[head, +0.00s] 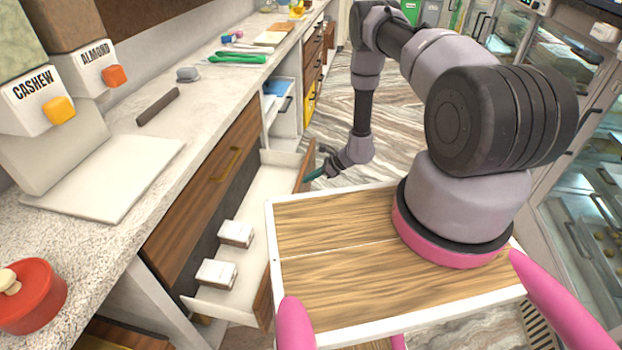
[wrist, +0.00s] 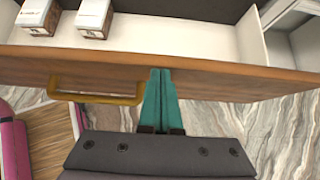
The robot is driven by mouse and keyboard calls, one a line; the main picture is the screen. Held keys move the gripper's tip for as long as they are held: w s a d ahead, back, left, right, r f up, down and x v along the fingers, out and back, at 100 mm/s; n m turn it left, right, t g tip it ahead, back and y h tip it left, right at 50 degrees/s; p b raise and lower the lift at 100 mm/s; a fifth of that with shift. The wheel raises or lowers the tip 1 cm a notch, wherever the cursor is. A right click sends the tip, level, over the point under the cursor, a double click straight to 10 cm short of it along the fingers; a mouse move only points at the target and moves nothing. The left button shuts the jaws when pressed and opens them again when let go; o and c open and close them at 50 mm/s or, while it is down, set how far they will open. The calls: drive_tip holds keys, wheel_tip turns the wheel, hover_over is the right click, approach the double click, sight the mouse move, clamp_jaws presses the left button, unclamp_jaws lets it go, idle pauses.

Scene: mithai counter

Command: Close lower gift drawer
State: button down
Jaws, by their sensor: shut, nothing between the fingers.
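The lower gift drawer (head: 264,193) stands pulled out from the counter in the head view, with two small white boxes (head: 236,234) inside. In the wrist view its wooden front (wrist: 215,80) runs across the picture, with a brass handle (wrist: 97,98) left of my fingers. My gripper (wrist: 160,72) is shut and empty, its teal fingertips at the outer face of the drawer front; whether they touch it I cannot tell. In the head view my gripper (head: 313,176) is beside the far end of the drawer front.
The upper drawer (head: 205,190) with a brass handle is shut above. The counter top (head: 190,115) carries cashew and almond dispensers and a red pot (head: 28,295). Glass display cases (head: 590,200) stand at the right. The marble floor (head: 345,105) beyond my gripper is clear.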

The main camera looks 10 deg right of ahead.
drive_tip(key=w+a, duration=0.4)
drive_tip(key=a, duration=0.5)
drive_tip(key=w+a, duration=0.4)
drive_tip(key=a, duration=0.6)
drive_tip(key=shift+a, duration=0.15)
